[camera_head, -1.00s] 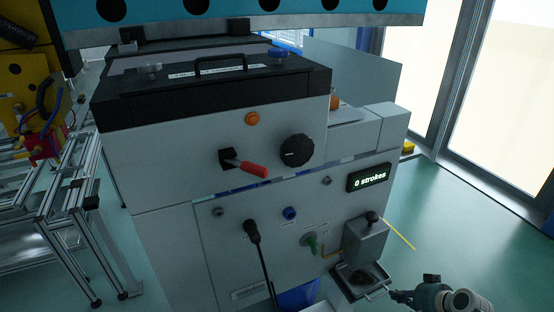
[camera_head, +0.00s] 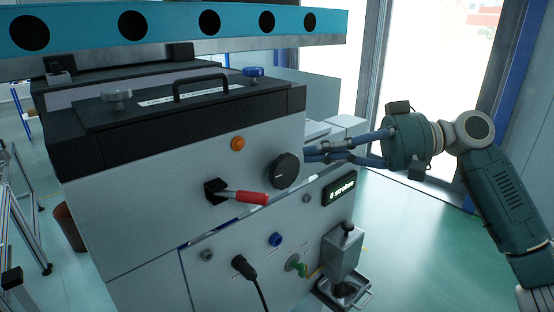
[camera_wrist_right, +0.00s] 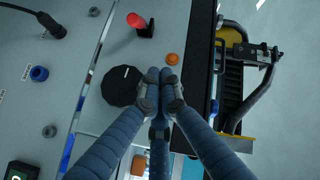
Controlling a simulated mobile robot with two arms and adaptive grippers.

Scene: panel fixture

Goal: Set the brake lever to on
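A lever with a red grip (camera_head: 250,197) sticks out of a black slot on the light grey machine front, pointing right in the head view. In the right wrist view its red grip (camera_wrist_right: 136,20) is at the top. I cannot read a label beside it. My right gripper (camera_head: 310,154) is to the right of the lever, past a round black knob (camera_head: 284,171). In the right wrist view the right gripper's fingertips (camera_wrist_right: 160,76) are together with nothing between them, close to the knob (camera_wrist_right: 121,86). My left gripper is out of view.
An orange button (camera_head: 238,143) sits above the lever. Below are a blue knob (camera_head: 275,239), a black plug (camera_head: 240,262), a green part (camera_head: 296,265) and a lit display (camera_head: 339,191). The black lid (camera_head: 130,115) overhangs the front panel. The floor at right is clear.

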